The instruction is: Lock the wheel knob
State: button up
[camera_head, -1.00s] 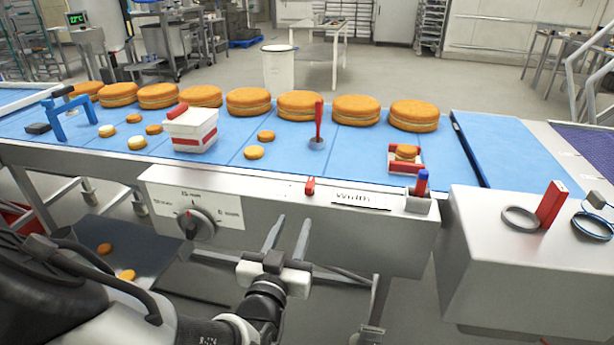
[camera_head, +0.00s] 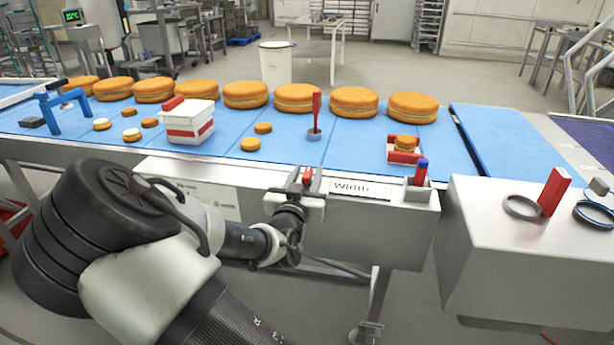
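A small red catch (camera_head: 307,174) stands at the front top edge of the grey conveyor housing, just left of the "Width" label (camera_head: 350,188). My gripper (camera_head: 306,181) is at this catch, its two fingers seemingly apart on either side of it. I cannot tell whether they touch it. The round dial knob on the housing's front is hidden behind my arm; only part of its white label plate (camera_head: 225,204) shows. No other wheel-shaped knob is clear here.
A blue and red marker block (camera_head: 420,175) stands right of the label. A red upright tool (camera_head: 316,115), a white and red box (camera_head: 189,124) and several orange cakes (camera_head: 246,95) are on the blue belt (camera_head: 345,148). A grey box (camera_head: 500,230) stands at right.

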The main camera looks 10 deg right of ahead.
jog(key=shift+w, duration=0.25)
grip_shut()
